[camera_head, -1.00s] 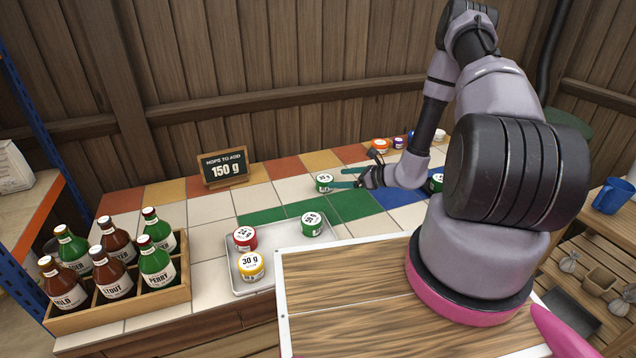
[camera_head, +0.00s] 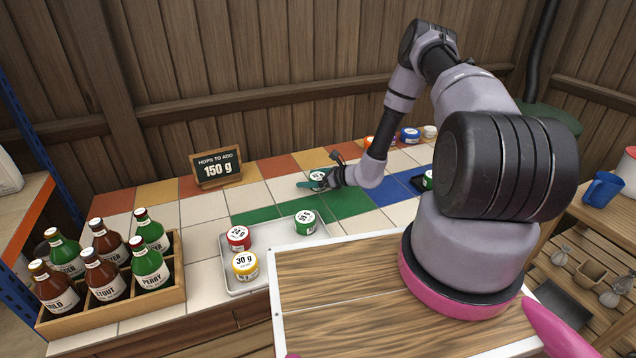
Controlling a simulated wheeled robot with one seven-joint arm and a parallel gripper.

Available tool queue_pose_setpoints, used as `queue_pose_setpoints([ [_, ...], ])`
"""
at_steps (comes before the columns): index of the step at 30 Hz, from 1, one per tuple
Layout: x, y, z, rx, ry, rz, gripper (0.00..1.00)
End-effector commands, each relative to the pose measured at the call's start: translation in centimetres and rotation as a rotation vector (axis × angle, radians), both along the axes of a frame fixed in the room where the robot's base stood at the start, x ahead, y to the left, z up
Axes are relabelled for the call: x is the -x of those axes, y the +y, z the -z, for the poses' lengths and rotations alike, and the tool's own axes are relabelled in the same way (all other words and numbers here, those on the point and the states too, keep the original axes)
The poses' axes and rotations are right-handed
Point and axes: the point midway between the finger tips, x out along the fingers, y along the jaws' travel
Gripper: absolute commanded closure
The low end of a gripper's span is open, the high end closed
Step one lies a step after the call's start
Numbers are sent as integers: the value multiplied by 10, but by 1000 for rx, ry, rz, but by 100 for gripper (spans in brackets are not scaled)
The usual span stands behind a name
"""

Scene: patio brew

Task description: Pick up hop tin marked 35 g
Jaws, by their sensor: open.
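A small green tin with a white lid (camera_head: 317,175) stands on the tiled counter behind the green tile strip; its mark is too small to read. My gripper (camera_head: 313,181) is open at this tin, with its teal fingers around or beside it and partly hiding it. I cannot tell whether they touch it. In the metal tray (camera_head: 233,283) stand a red tin (camera_head: 238,238), a yellow tin marked 30 g (camera_head: 246,265) and a green tin (camera_head: 305,222). The marks on the red and green ones are not clearly legible.
A sign reading "Hops to add 150 g" (camera_head: 216,169) stands at the back. A wooden crate of bottles (camera_head: 165,301) is at the left. More tins, one of them blue-lidded (camera_head: 410,135), stand at the back right.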

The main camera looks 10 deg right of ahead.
Motion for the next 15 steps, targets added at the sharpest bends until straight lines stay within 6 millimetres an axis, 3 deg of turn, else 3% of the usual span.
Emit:
queue_pose_setpoints([
  [5, 0, 0, 0, 0, 0, 0, 0],
  [11, 0, 0, 0, 1, -1, 0, 73],
  [12, 0, 0, 0, 1, -1, 0, 78],
  [15, 0, 0, 0, 1, -1, 0, 78],
])
